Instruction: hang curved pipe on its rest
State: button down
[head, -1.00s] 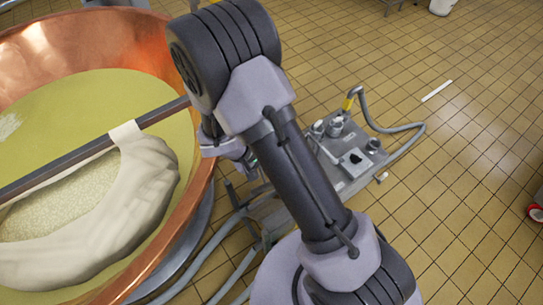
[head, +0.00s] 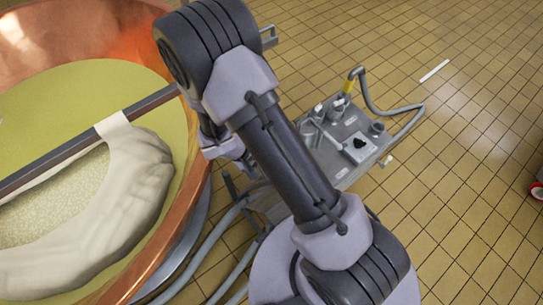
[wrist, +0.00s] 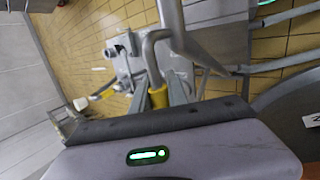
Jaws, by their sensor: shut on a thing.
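In the wrist view, a grey curved pipe (wrist: 149,44) with a yellow band stands just ahead of my gripper (wrist: 170,90). My gripper is shut on it near the yellow band; the exact contact is partly hidden by the gripper housing. Which part is the pipe's rest, I cannot tell for sure. A grey metal bracket (head: 269,38) shows beside my elbow in the head view.
A copper vat (head: 203,170) with yellowish liquid and a cloth hung on a bar (head: 70,148) fills the left. A grey wheeled pump unit (head: 345,135) with hoses, one with a yellow band, stands right of my arm. Tiled floor to the right is mostly clear.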

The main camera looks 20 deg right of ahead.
dwell(0.4)
notch_tip(320, 180, down, 16)
jog(key=b, duration=1.3)
jog(key=shift+w+r+t, duration=0.15)
jog(key=shift+r+t, duration=0.1)
jog(key=shift+t, duration=0.05)
jog(key=shift+a+f+b, duration=0.1)
jog(key=shift+f+b, duration=0.2)
jog(key=shift+b, duration=0.35)
jog(key=c, duration=1.2)
grip_release()
